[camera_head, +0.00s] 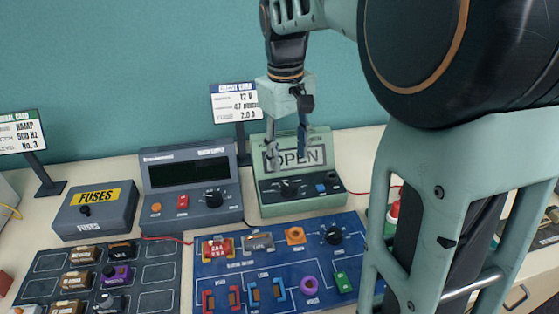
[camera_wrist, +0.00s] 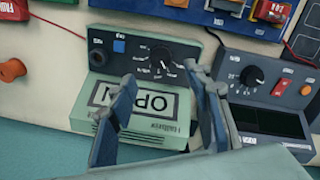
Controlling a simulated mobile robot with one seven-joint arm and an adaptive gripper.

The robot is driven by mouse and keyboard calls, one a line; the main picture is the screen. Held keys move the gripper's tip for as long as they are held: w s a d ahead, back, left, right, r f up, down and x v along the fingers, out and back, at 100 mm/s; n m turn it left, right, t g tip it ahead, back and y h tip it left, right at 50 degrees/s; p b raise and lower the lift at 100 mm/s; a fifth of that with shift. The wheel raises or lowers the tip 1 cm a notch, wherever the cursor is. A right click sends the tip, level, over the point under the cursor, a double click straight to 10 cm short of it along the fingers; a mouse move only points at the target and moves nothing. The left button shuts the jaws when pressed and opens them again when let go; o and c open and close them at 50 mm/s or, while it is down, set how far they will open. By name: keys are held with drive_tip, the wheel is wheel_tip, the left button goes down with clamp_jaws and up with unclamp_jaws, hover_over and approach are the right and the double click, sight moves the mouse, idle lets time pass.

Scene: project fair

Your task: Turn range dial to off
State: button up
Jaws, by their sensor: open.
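The pale green meter (camera_head: 330,157) stands at the back of the table, its display reading "OPEN". Its black range dial (camera_head: 288,188) sits on the dark front panel, with white markings around it. In the wrist view the meter appears upside down, with the dial (camera_wrist: 160,59) near the upper middle. The dial's exact setting is too small to read. My gripper (camera_head: 287,150) is open and empty, pointing down in front of the meter's display and above the dial. In the wrist view its two fingertips (camera_wrist: 160,76) lie either side of the dial's line, apart from it.
A grey bench supply (camera_head: 190,170) with its own knob stands close left of the meter. A fuses box (camera_head: 95,211) is further left. A blue circuit board (camera_head: 275,275) lies in front. A card stand (camera_head: 233,103) rises behind.

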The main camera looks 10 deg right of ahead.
sight(289, 187)
drive_tip(key=f, duration=0.4)
drive_tip(key=f+b, duration=0.1)
drive_tip(key=f, duration=0.4)
drive_tip(key=shift+w+d+f, duration=0.1)
drive_tip(key=shift+d+f, duration=0.1)
drive_tip(key=shift+f, duration=0.05)
drive_tip(key=c, duration=1.1)
drive_tip(key=shift+c, duration=0.2)
drive_tip(key=shift+r+m, duration=0.1)
drive_tip(key=shift+m, duration=0.3)
drive_tip(key=m+p, duration=0.1)
drive_tip(key=m, duration=0.1)
drive_tip(key=shift+m, duration=0.4)
drive_tip(key=shift+m+p, duration=0.6)
drive_tip(key=shift+m, duration=1)
drive_tip(key=shift+c, duration=0.2)
